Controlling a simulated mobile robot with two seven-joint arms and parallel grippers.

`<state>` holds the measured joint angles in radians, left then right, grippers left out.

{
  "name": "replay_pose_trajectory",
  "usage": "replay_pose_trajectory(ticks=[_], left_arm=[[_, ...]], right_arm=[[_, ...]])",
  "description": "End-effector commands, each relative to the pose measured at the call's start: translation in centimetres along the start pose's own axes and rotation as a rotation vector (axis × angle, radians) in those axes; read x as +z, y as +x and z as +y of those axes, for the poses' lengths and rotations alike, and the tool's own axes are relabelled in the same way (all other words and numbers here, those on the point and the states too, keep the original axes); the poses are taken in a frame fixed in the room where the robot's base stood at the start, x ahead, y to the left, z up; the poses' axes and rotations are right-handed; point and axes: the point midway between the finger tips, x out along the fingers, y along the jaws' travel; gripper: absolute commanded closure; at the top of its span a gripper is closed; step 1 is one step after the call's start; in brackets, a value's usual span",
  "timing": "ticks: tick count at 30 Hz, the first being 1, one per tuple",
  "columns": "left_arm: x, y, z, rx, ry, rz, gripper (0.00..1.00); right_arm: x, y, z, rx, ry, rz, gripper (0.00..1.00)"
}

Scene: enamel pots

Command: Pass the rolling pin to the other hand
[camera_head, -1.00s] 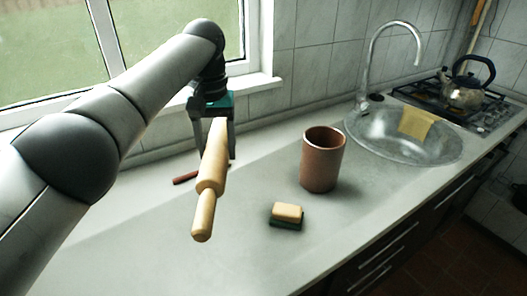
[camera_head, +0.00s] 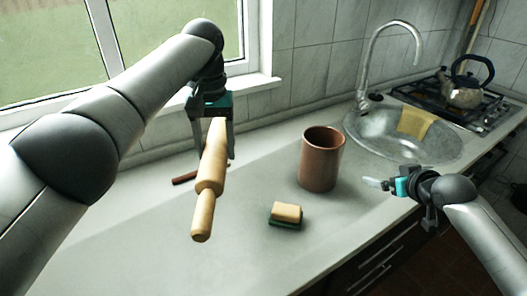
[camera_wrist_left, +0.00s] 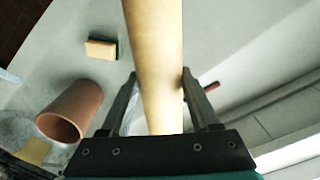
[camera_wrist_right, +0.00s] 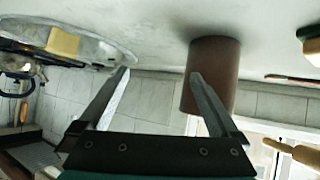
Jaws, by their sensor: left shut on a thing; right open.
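The wooden rolling pin (camera_head: 211,160) is held up above the counter, tilted with one handle toward the camera. My left gripper (camera_head: 213,135) is shut on it near its far part. In the left wrist view the pin's pale body (camera_wrist_left: 155,70) runs between the two fingers (camera_wrist_left: 157,85). My right gripper (camera_head: 372,184) is open and empty above the front edge of the counter, right of the pot and well apart from the pin. In the right wrist view its fingers (camera_wrist_right: 160,78) are spread, and a pin handle (camera_wrist_right: 278,146) shows at the lower right.
A brown pot (camera_head: 320,162) stands on the counter between the grippers. A sponge (camera_head: 286,214) lies in front of it. A dark red stick-like thing (camera_head: 184,179) lies behind the pin. The sink (camera_head: 440,145), faucet and kettle (camera_head: 464,92) are at right.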

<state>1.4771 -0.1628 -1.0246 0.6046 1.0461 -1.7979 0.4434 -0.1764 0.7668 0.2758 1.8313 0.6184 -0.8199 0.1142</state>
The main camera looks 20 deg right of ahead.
Motion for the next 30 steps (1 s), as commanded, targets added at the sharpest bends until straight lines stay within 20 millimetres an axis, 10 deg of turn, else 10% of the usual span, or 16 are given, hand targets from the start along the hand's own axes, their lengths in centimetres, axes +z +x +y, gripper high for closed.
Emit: replay_pose_trajectory(ticks=[6,15,22,30], left_arm=[[0.0,-0.1,0.0,0.0,0.001,0.002,1.0],[0.0,-0.1,0.0,0.0,0.001,0.002,1.0],[0.0,-0.1,0.0,0.0,0.001,0.002,1.0],[0.0,-0.1,0.0,0.0,0.001,0.002,1.0]], right_arm=[[-5.4,-2.3,-12.2,-0.315,0.427,-0.053,0.02],[-10.8,-10.3,-25.5,-0.683,0.739,-0.28,0.02],[-11.9,-15.0,-30.0,-0.805,0.797,-0.422,0.02],[-11.8,-14.7,-32.2,-0.823,0.807,-0.455,0.02]])
